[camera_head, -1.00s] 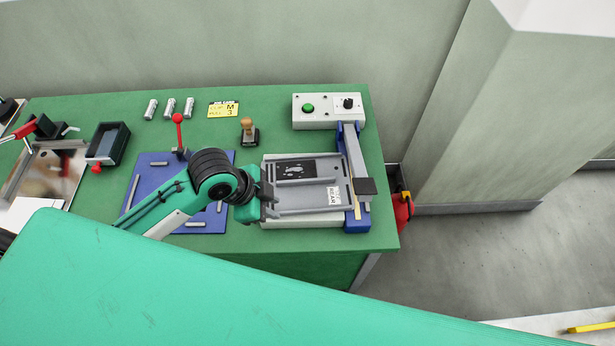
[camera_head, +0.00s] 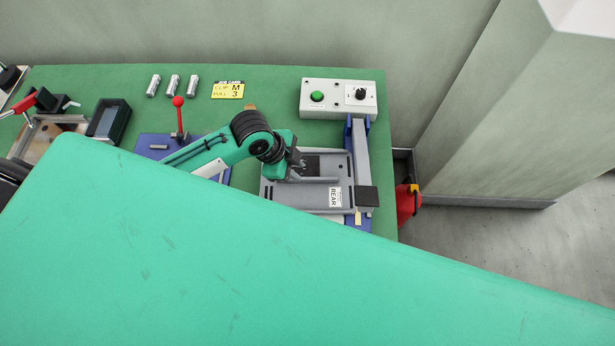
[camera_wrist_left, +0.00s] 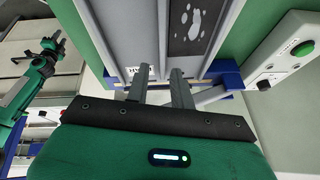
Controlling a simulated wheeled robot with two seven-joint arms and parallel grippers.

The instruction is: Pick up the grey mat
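The clearest match for the grey mat is a dark grey panel with white blotches (camera_head: 312,164), lying in a grey tray-like fixture (camera_head: 308,197) marked REAR. It also shows at the top of the left wrist view (camera_wrist_left: 190,30). I cannot be sure this panel is the mat. My left gripper (camera_head: 298,162) is over the fixture, at the panel's left edge in the head view. In the wrist view its two fingers (camera_wrist_left: 160,88) stand apart with nothing seen between them. Contact with the fixture cannot be told. An arm, likely my right, shows small in the wrist view with its gripper (camera_wrist_left: 56,45).
A white control box (camera_head: 338,98) with a green button stands behind the fixture. A blue-and-grey rail (camera_head: 359,160) runs along its right side. A red-knobbed lever (camera_head: 178,115) stands on a blue plate at left. A large green surface covers the front of the head view.

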